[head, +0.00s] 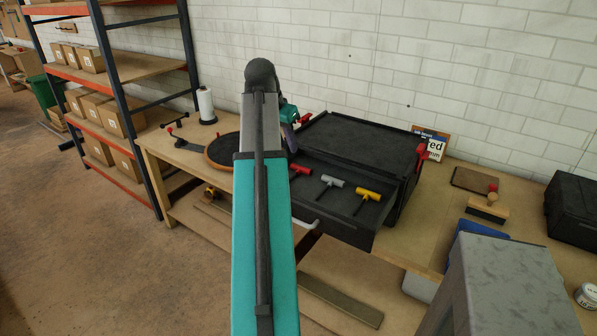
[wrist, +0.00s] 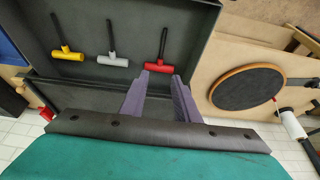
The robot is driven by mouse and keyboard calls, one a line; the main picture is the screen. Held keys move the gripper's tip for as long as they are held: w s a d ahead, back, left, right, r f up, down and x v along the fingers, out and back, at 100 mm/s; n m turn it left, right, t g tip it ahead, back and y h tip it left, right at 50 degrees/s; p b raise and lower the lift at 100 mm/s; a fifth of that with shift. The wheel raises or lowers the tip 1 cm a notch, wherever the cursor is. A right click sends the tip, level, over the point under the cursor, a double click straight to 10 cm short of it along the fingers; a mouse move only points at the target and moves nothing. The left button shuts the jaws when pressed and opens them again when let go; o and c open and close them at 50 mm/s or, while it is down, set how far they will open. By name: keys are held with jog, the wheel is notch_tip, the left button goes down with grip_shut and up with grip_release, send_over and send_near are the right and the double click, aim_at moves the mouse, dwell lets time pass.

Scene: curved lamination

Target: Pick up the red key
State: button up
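The red key (head: 300,170), with a red T-shaped handle and a dark shaft, lies in the open drawer (head: 345,232) of a black case. In the wrist view the red key (wrist: 158,67) shows just beyond the tips of my gripper (wrist: 159,75), with its handle lined up between the two purple fingers. The fingers are apart with nothing between them. In the head view my gripper (head: 293,148) is at the drawer's left end, its fingertips above the red handle and seemingly apart from it. My arm hides the drawer's left side.
A grey key (head: 332,181) and a yellow key (head: 368,194) lie beside the red one in the drawer. The case's black top (head: 360,140) stands behind. A round dark turntable (head: 222,150) is to the left on the workbench (head: 425,238).

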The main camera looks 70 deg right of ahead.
jog(key=p, duration=0.1)
send_over(295, 174)
jog(key=a, duration=0.2)
jog(key=shift+w+d+f, duration=0.1)
jog(key=shift+f, duration=1.8)
jog(key=shift+w+f, duration=0.1)
jog(key=shift+f, duration=1.8)
jog(key=shift+p+x, duration=1.1)
jog(key=shift+x, duration=1.45)
jog(key=shift+w+f, duration=0.1)
grip_shut()
